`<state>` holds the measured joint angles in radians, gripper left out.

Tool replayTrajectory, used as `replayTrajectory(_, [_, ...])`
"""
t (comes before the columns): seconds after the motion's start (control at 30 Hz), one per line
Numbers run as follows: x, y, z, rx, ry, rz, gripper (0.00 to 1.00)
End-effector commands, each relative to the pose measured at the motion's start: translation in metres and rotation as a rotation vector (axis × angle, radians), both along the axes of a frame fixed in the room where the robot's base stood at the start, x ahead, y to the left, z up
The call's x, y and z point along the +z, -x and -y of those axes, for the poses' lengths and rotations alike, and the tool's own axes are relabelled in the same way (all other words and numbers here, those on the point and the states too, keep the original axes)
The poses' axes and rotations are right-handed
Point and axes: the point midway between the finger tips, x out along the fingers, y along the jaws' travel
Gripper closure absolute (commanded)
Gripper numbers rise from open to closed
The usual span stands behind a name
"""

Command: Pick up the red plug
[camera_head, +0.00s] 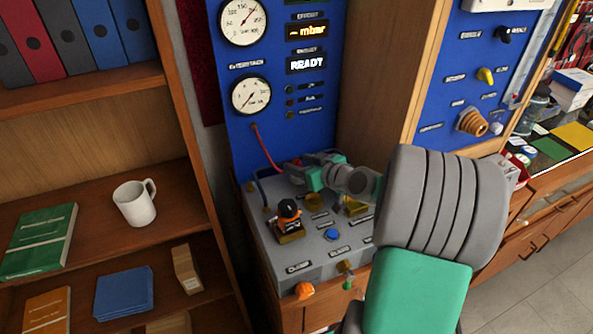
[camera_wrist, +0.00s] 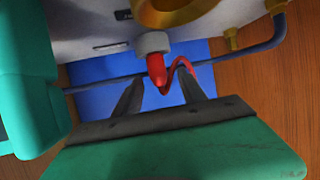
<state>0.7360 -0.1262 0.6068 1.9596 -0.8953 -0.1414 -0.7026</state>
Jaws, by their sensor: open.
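The red plug (camera_wrist: 157,72) shows in the wrist view, its upper end at a pale grey collar (camera_wrist: 153,43). A curled red hose (camera_wrist: 178,66) lies just right of it. My gripper (camera_wrist: 161,80) is open, with one dark finger on each side of the plug, the left one closer to it. I cannot tell whether either finger touches. In the head view my gripper (camera_head: 302,174) is over the back of the grey bench top. The red hose (camera_head: 267,151) runs down from the lower gauge toward it. The plug itself cannot be made out there.
The grey bench (camera_head: 300,252) carries an orange-black knob (camera_head: 288,212) and a blue button (camera_head: 331,235). A blue gauge panel (camera_head: 262,55) stands behind. A wooden post (camera_head: 375,75) rises at the right. A wooden shelf with a white mug (camera_head: 134,202) is at left.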

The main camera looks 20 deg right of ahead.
Motion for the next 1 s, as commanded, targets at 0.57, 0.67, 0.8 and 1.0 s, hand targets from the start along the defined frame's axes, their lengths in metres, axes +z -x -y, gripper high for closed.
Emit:
replayTrajectory(0.57, [-0.017, -0.038, -0.012, 0.003, -0.001, -0.001, 0.60])
replayTrajectory(0.67, [-0.017, -0.038, -0.012, 0.003, -0.001, -0.001, 0.68])
replayTrajectory(0.8, [-0.017, -0.038, -0.012, 0.004, -0.001, -0.001, 0.79])
replayTrajectory(1.0, [-0.017, -0.038, -0.012, 0.004, -0.001, -0.001, 0.96])
